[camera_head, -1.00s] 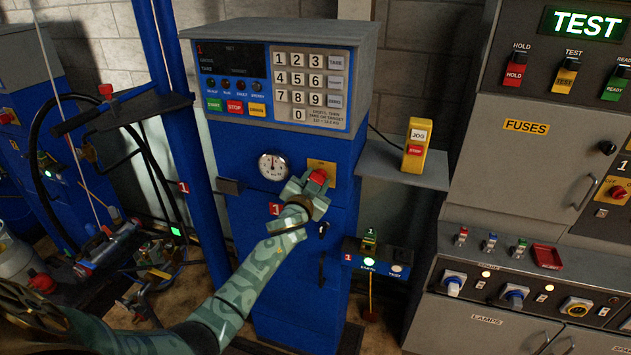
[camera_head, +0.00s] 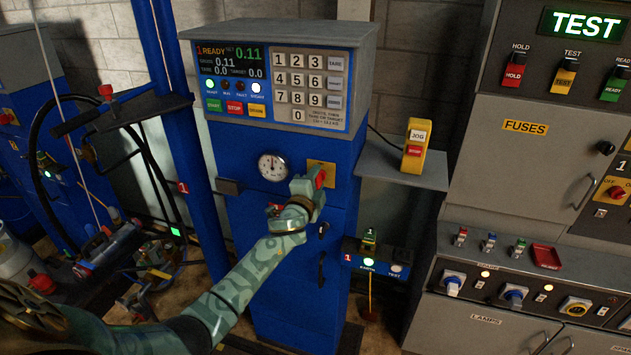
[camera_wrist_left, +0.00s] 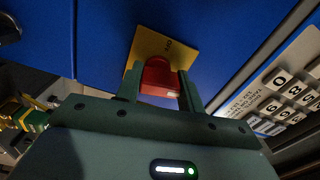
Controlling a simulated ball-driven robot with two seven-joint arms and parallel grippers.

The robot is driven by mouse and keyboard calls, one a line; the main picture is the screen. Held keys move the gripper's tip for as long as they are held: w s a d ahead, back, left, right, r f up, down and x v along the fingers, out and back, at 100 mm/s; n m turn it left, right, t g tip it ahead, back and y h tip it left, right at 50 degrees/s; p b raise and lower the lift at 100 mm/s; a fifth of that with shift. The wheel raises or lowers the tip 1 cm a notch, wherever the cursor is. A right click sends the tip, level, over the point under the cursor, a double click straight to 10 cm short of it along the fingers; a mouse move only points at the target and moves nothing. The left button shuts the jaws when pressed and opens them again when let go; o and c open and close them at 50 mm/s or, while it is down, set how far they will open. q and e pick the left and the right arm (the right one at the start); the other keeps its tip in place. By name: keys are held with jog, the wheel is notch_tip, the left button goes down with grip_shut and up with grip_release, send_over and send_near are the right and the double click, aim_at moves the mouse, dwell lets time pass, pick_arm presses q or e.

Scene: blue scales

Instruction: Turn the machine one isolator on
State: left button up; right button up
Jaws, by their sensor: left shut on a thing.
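Machine one is the blue cabinet (camera_head: 290,235) in the middle of the head view. Its isolator is a red knob (camera_head: 319,178) on a yellow plate (camera_head: 322,165), below the keypad. My left gripper (camera_head: 316,182) is at the knob and shut on it. In the left wrist view the red knob (camera_wrist_left: 160,78) sits between the two fingers, in front of the yellow plate (camera_wrist_left: 163,45). The display (camera_head: 231,62) is lit and reads READY with 0.11. My right gripper is not in view.
A round gauge (camera_head: 272,166) is left of the isolator. A shelf (camera_head: 402,165) with a yellow JOG/STOP box (camera_head: 414,146) juts out at the right. A blue post (camera_head: 180,140) stands at the left. A grey fuse cabinet (camera_head: 527,160) is farther right.

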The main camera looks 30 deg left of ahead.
pick_arm(q)
jog(key=shift+m, duration=0.9)
jog(key=o, duration=1)
jog(key=shift+s+d, duration=0.15)
jog(key=shift+s, duration=0.25)
jog(key=p+v, duration=0.1)
jog(key=v, duration=1.4)
jog(key=shift+s, duration=0.25)
jog(key=shift+f, duration=0.1)
